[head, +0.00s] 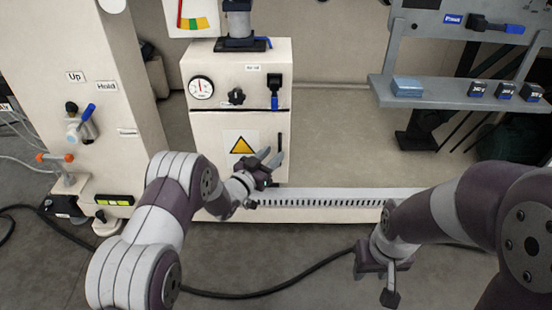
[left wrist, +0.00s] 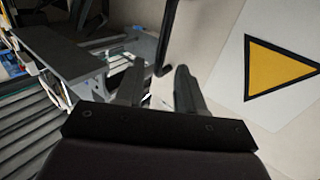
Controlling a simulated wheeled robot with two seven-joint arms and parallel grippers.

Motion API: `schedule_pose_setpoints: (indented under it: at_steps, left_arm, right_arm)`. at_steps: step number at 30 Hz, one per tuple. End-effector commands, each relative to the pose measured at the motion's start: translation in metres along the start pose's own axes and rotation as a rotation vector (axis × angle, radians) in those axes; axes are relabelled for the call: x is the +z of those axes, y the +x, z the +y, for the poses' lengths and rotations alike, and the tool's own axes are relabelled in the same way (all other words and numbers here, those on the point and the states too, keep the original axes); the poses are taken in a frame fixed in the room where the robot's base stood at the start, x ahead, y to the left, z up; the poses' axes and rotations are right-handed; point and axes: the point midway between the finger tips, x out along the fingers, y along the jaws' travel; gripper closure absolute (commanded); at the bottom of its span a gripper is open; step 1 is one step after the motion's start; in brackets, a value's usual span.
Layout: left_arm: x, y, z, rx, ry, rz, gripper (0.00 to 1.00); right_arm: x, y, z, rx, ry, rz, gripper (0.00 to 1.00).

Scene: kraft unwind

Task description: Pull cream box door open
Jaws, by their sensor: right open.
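The cream box (head: 237,72) stands left of centre in the head view. Its lower door (head: 207,122) looks closed and bears a yellow warning triangle (head: 243,146), which also shows in the left wrist view (left wrist: 275,68). A black bar handle (head: 279,142) stands upright near the door's right edge. My left gripper (head: 272,157) is open at the handle's lower part. In the left wrist view the handle (left wrist: 168,38) runs down between the two spread fingers; I cannot tell whether they touch it. My right gripper (head: 390,287) is open and empty at lower right, away from the box.
The box's upper panel carries a gauge (head: 201,87), a black knob (head: 236,96) and a black-and-blue valve (head: 274,90). A slotted pale rail (head: 330,197) runs right from the box's base. A grey shelf (head: 440,95) stands at upper right. A black cable (head: 280,280) lies on the floor.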

Motion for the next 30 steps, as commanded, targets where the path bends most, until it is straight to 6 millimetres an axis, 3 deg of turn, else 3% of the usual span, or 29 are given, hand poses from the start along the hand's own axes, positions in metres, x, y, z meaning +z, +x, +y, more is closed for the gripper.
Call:
schedule_pose_setpoints:
  at_steps: [1,6,14,15,18,30]
  left_arm:
    - [0.005,0.009,0.001,0.001,0.002,0.003,0.62]
    - [0.001,0.028,0.000,0.000,0.001,0.001,0.62]
    - [-0.001,0.031,0.000,-0.001,0.001,-0.001,0.62]
    - [-0.001,0.031,0.000,-0.001,0.001,-0.001,0.65]
    - [-0.001,0.031,0.000,-0.001,0.001,-0.001,0.98]
    - [-0.003,0.025,-0.003,0.012,0.001,-0.001,1.00]
  right_arm:
    - [0.001,0.011,0.000,0.000,0.000,0.000,0.57]
    - [0.002,0.018,0.000,0.000,0.000,0.000,0.57]
    - [0.002,0.017,0.000,0.000,0.000,0.001,0.57]
    - [0.002,0.017,0.000,0.000,0.000,0.001,0.57]
    - [0.002,0.017,0.000,0.000,0.000,0.001,0.57]
    - [0.001,0.012,0.000,0.000,0.000,0.000,0.57]
